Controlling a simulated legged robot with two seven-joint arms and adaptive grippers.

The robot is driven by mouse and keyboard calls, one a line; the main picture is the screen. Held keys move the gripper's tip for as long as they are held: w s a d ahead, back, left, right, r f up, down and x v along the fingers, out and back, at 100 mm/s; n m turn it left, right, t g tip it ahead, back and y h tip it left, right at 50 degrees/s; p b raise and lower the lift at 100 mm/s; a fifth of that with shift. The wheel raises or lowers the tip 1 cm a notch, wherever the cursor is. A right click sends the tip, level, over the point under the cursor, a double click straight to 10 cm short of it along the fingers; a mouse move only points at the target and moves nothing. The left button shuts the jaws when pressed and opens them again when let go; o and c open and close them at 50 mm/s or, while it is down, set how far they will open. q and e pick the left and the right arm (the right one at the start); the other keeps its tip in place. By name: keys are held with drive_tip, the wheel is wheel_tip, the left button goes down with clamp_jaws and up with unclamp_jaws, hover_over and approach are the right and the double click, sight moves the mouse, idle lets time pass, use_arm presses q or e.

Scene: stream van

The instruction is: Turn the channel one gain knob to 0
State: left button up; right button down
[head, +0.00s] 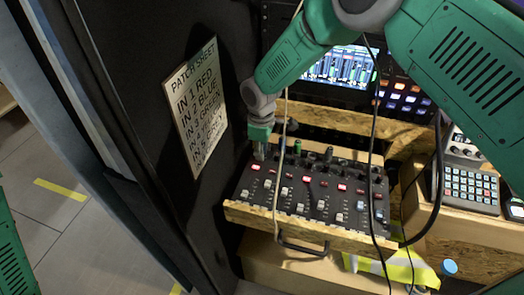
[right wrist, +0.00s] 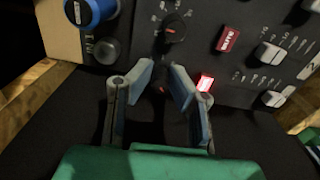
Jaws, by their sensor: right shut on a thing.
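The mixer (head: 315,207) sits in a wooden tray, with rows of knobs, faders and lit red buttons. My right gripper (head: 260,152) reaches down to its far left corner and hides the knobs there. In the right wrist view, the two fingers of my right gripper (right wrist: 163,82) close around a small dark knob (right wrist: 163,90) with a red mark. Its scale and label are too dark to read, so I cannot tell its setting. A similar dark knob (right wrist: 173,28) with a red pointer is just beyond the fingertips. My left gripper is out of view.
A patch sheet (head: 195,105) hangs on the dark panel at left. A blue plug (right wrist: 92,10) stands near the fingers. Loose cables (head: 376,150) hang across the mixer. A keypad unit (head: 470,188) is at right, a lit screen (head: 338,66) behind.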

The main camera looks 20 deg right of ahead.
drive_tip(key=shift+w+a+r, duration=0.1)
drive_tip(key=shift+w+a, duration=0.05)
drive_tip(key=shift+a, duration=0.1)
drive_tip(key=c, duration=1.5)
unclamp_jaws()
drive_tip(key=shift+a, duration=0.1)
wheel_tip(320, 180, up, 12)
drive_tip(key=shift+f, duration=0.2)
